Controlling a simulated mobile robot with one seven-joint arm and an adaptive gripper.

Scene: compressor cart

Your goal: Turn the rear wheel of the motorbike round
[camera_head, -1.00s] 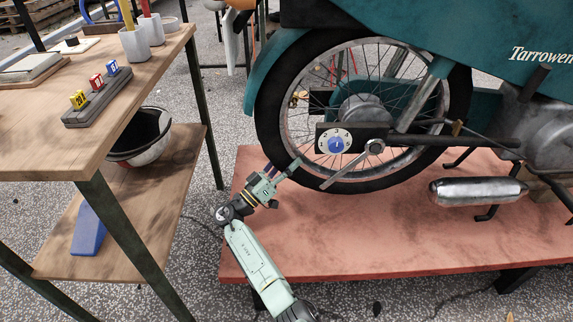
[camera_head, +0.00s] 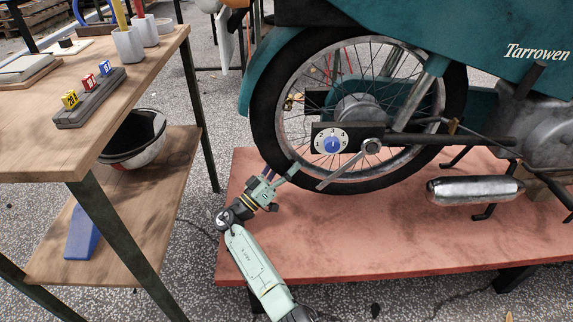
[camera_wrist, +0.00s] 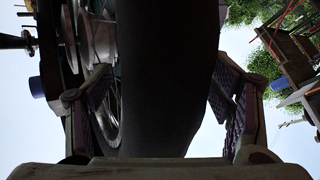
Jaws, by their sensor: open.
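The rear wheel (camera_head: 262,120) of the teal motorbike stands above a red platform, with its black tyre, metal rim and spokes in view. My gripper (camera_head: 288,174) is at the lower left of the tyre. In the wrist view the tyre (camera_wrist: 165,70) runs between the two fingers of my gripper (camera_wrist: 163,108). The fingers are apart, one on each side of the tyre. Light gaps show beside the tyre on the right; contact on the left cannot be told. A round dial with a blue centre (camera_head: 331,145) sits by the hub.
The red platform (camera_head: 400,240) lies under the bike. A silver exhaust silencer (camera_head: 475,190) is to the right. A wooden bench (camera_head: 120,120) with cups and lettered blocks (camera_head: 87,84) stands left, a bowl-like helmet (camera_head: 135,140) on its lower shelf. Speckled floor lies between.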

